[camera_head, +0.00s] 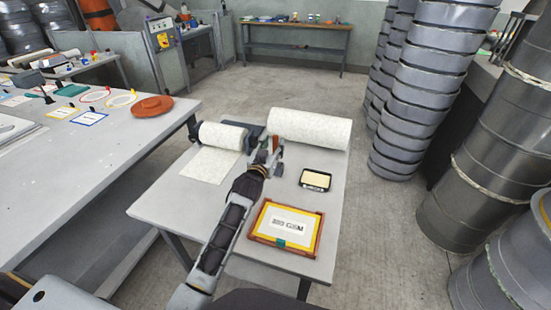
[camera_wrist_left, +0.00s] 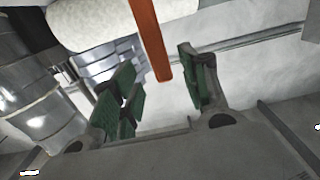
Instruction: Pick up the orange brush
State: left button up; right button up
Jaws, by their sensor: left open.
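The orange brush (camera_head: 277,142) shows as a small orange-brown piece just beyond my left gripper (camera_head: 266,156) in the head view, near the two white rolls. In the left wrist view its plain orange handle (camera_wrist_left: 151,38) comes down from the top edge. The handle's lower end lies between the green-padded fingers of my left gripper (camera_wrist_left: 160,88), with space on both sides. My left gripper is open and holds nothing. The bristle end of the brush is out of the wrist view. My right gripper is in neither view.
The small grey table (camera_head: 160,205) carries a large white roll (camera_head: 310,129), a smaller roll (camera_head: 222,136) with a sheet pulled out, a black-rimmed tray (camera_head: 315,180) and a framed sign (camera_head: 287,226). Grey drums (camera_head: 478,185) stand at right. A long workbench (camera_head: 70,165) is at left.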

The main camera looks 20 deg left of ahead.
aim_at(275, 142)
pick_arm(q)
jog(key=shift+w+f, duration=0.2)
jog(key=shift+w, duration=1.75)
grip_shut()
